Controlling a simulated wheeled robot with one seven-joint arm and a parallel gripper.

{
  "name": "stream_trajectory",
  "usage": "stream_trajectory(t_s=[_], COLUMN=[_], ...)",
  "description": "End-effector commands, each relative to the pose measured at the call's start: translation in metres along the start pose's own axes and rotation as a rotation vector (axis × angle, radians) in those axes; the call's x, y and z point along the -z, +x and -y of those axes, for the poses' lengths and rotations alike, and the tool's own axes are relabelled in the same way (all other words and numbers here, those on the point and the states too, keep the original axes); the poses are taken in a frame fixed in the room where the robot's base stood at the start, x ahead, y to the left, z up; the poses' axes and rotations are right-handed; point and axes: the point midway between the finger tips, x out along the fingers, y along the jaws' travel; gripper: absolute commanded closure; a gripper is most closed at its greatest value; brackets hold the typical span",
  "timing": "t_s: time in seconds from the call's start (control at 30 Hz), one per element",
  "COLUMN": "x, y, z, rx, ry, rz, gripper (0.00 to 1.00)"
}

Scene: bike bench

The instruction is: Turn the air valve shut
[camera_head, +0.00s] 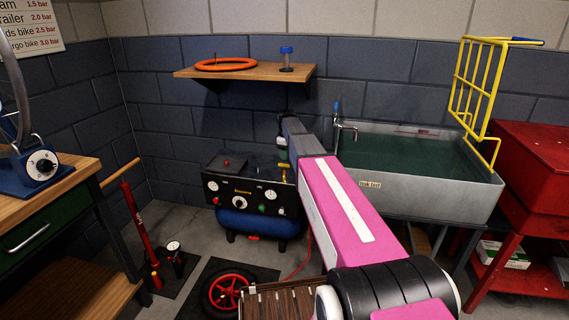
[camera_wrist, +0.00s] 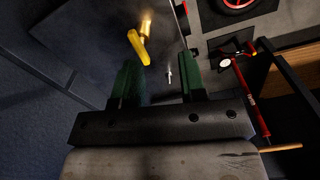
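The air valve has a yellow lever (camera_head: 285,166) on a short brass-coloured stem, at the right end of the compressor (camera_head: 228,167). In the wrist view the yellow lever (camera_wrist: 138,46) lies beyond the fingertips, nearer the left finger, and slants. Its bright brass stem is just above it there. My gripper (camera_wrist: 158,62) has two green fingers, spread apart with nothing between them; I see no contact with the lever. In the head view my pink arm reaches toward the compressor, and the fingers cannot be made out.
A wooden shelf (camera_head: 245,73) with an orange ring hangs above the compressor. A grey sink (camera_head: 415,175) with a yellow rack stands to the right. A red floor pump (camera_head: 138,235) and a red-rimmed wheel (camera_head: 228,291) are in front and left.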

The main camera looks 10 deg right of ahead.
Motion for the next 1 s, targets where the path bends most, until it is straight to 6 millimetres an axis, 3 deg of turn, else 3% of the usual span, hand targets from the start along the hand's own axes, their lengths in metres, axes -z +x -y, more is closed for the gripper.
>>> stream_trajectory(t_s=[0.03,0.1,0.3,0.47,0.8,1.0], x=[0.014,0.021,0.026,0.025,0.025,0.025], y=[-0.011,-0.023,-0.028,-0.008,0.051,0.070], z=[-0.020,-0.030,-0.038,-0.036,-0.036,-0.037], rx=[-0.001,0.000,0.002,0.003,0.002,0.002], ry=[-0.044,-0.094,-0.145,-0.144,-0.142,-0.141], rz=[-0.001,0.000,0.001,0.002,0.001,0.001], gripper=[0.62,0.62,0.62,0.62,0.62,0.62])
